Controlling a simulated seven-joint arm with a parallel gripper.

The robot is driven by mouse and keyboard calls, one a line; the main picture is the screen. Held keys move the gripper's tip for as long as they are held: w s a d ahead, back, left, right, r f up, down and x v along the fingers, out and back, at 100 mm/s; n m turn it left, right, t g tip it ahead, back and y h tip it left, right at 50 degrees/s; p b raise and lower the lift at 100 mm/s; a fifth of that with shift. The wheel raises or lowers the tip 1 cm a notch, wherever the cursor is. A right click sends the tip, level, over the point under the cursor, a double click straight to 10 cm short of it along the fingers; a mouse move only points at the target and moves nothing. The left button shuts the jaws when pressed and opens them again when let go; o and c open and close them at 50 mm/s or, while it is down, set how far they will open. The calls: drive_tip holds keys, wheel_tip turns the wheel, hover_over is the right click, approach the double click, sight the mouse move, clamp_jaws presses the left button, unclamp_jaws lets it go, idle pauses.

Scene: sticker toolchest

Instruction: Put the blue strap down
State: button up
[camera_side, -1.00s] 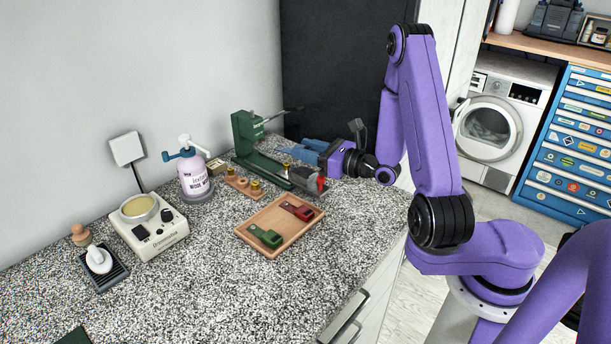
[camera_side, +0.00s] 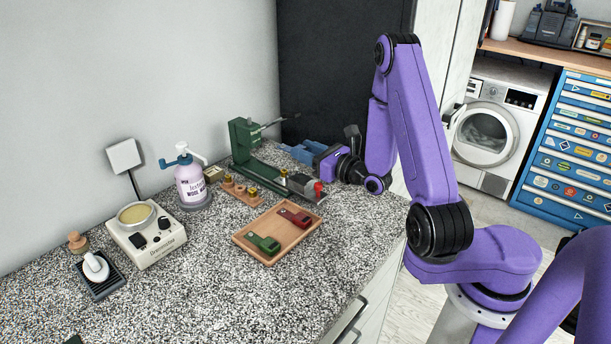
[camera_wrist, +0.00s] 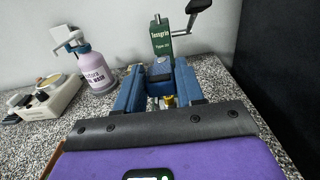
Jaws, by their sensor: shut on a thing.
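A wooden tray (camera_side: 265,213) holds a red strap (camera_side: 294,216) and a green strap (camera_side: 263,243), lying apart. The strap in my grip is hidden in the side view.
The green clamp tool (camera_side: 243,140) with a crank stands close to my fingers. A wooden block with brass pieces (camera_side: 240,191), a spray bottle (camera_side: 190,183) and a wax pot device (camera_side: 147,240) stand left.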

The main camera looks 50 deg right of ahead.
sight(307, 181)
drive_tip(key=shift+f, duration=3.4)
drive_tip(key=shift+f, duration=0.1)
drive_tip(key=o, duration=1.1)
